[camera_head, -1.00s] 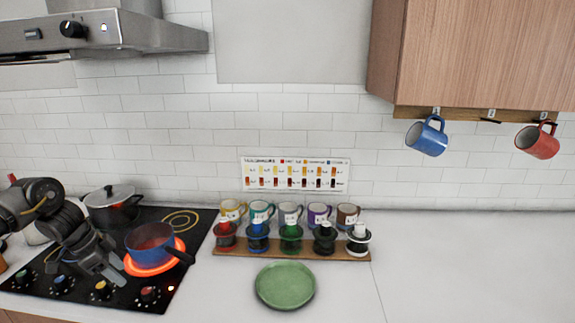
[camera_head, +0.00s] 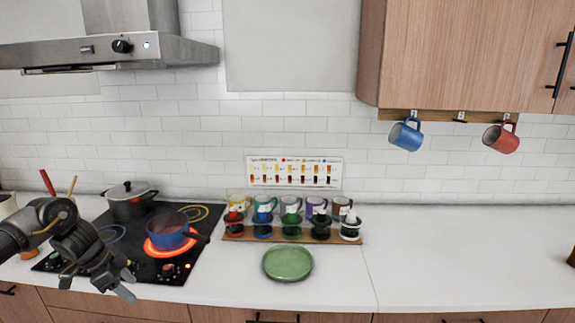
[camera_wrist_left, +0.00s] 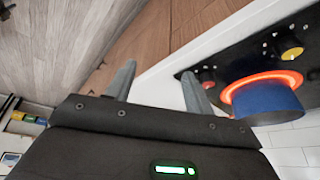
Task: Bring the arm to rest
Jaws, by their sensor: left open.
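My left arm comes in from the left in the head view. Its gripper (camera_head: 97,290) is open and empty, in front of the stove's front edge and left of the green plate. In the left wrist view the two fingers of the gripper (camera_wrist_left: 157,88) stand apart with nothing between them. Beyond them lie wooden cabinet fronts and the white counter edge. My right gripper is not in view.
A blue pot (camera_head: 168,235) sits on a glowing red burner. A lidded grey pot (camera_head: 130,200) stands behind it on the black stove (camera_head: 130,268). A green plate (camera_head: 287,263) lies before a wooden rack (camera_head: 290,237) with several drippers.

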